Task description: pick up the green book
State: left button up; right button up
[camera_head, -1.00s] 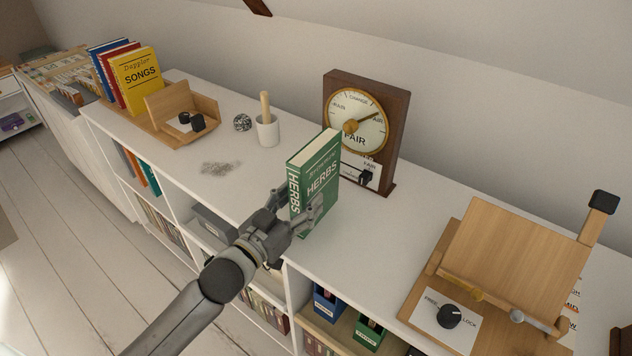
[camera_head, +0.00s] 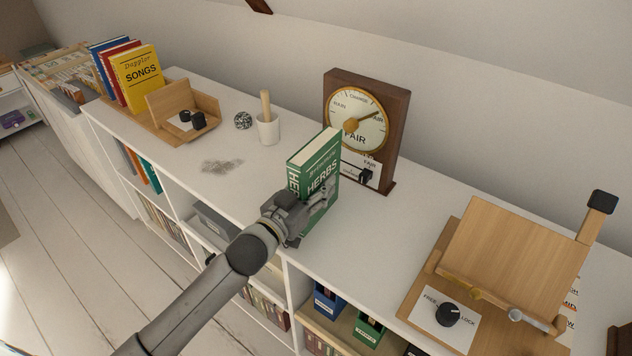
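The green book (camera_head: 317,158), with HERBS on its cover and spine, stands upright on the white shelf top, near the front edge. My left gripper (camera_head: 308,198) is at the lower part of the book, on its spine side. One finger lies along the front cover; the other is mostly hidden at the far side, so I cannot tell whether the fingers press on the book. The book's lower spine is hidden by the gripper. My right gripper is not in view.
A wooden dial stand (camera_head: 398,120) is close behind the book. A white cup (camera_head: 268,131) and a wooden book rack (camera_head: 205,104) stand to the left. A wooden easel (camera_head: 510,250) with a knob is on the right. The shelf top between book and easel is clear.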

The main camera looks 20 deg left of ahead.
pick_arm(q)
grip_shut()
jog(key=shift+r, duration=0.1)
jog(key=shift+r, duration=0.15)
